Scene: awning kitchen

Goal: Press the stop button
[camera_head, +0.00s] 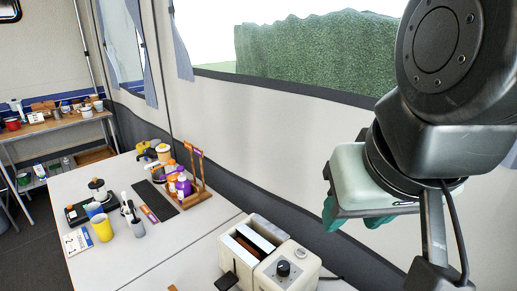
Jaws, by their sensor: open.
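A cream toaster (236,262) stands on the white table at the bottom centre, with its lower part cut off by the frame edge. Two long slots show in its top. A black knob (284,268) and a small round part (300,254) sit on its right end. No button marked as stop can be made out. A black lever (227,281) sticks out at its front left. My gripper (345,222), with teal fingers, hangs above and to the right of the toaster, clear of it. It is open and touches nothing; its fingertips are partly hidden by its body.
A wooden rack (197,180) with bottles, a yellow cup (101,228), a grey shaker (138,228) and other small items stand on the table's left part. A fabric wall (265,160) with a window runs behind. The table between the rack and toaster is mostly clear.

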